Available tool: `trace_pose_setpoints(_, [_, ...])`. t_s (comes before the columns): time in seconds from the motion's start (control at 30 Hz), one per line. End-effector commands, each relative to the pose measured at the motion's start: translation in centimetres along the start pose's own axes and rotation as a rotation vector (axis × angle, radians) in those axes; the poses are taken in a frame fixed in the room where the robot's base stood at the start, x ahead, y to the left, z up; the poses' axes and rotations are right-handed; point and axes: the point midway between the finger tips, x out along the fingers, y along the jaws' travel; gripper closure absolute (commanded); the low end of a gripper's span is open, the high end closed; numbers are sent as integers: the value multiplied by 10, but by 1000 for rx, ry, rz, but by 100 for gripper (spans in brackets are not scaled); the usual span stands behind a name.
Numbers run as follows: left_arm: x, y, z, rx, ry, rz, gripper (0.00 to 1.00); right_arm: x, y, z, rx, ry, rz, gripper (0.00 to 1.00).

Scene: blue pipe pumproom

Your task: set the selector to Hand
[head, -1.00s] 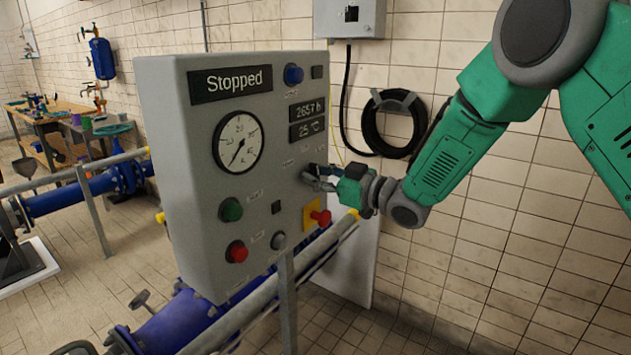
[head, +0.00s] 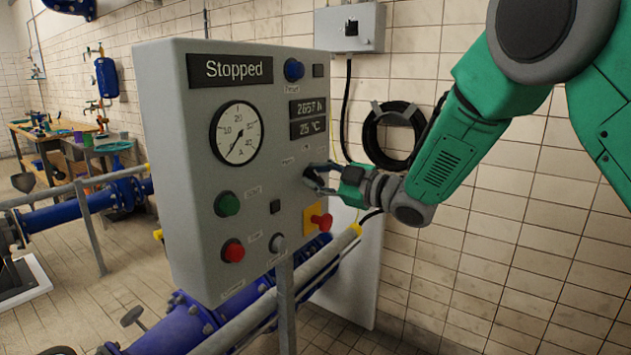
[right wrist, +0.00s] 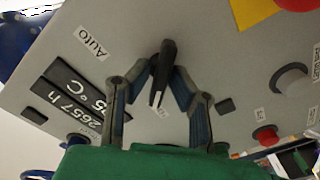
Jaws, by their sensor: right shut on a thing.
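The selector (right wrist: 164,70) is a black bar-shaped knob on the grey control panel (head: 190,150). In the right wrist view the knob stands between the two fingertips of my right gripper (right wrist: 163,78), which is shut on it. A small label beside the knob is partly covered, and an "Auto" label (right wrist: 93,42) lies to its left. No "Hand" label can be read. My left gripper is not in view.
The panel display (head: 231,69) reads "Stopped". A red emergency button (head: 320,221) on a yellow plate sits just below my right gripper. Green (head: 228,203) and red (head: 233,251) buttons are lower left. A tiled wall with a coiled hose (head: 368,140) is behind.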

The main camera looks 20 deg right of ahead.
Motion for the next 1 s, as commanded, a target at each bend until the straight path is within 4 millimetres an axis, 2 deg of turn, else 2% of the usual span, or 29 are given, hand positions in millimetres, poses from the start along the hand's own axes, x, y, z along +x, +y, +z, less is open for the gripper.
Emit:
trace_pose_setpoints(0.33, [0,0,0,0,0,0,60,0,0,0,-2,-1,-1,100])
trace_pose_setpoints(0.37, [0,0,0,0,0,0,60,0,0,0,-2,-1,-1,75])
trace_pose_setpoints(0.4, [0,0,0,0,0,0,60,0,0,0,-1,-1,-1,69])
trace_pose_setpoints(0.77, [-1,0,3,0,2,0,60,-5,0,-1,-2,0,0,69])
trace_pose_setpoints(0.87, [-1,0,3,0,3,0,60,-17,0,0,0,-1,0,69])
trace_pose_setpoints(1.0, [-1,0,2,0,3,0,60,-45,0,1,0,-3,1,69])
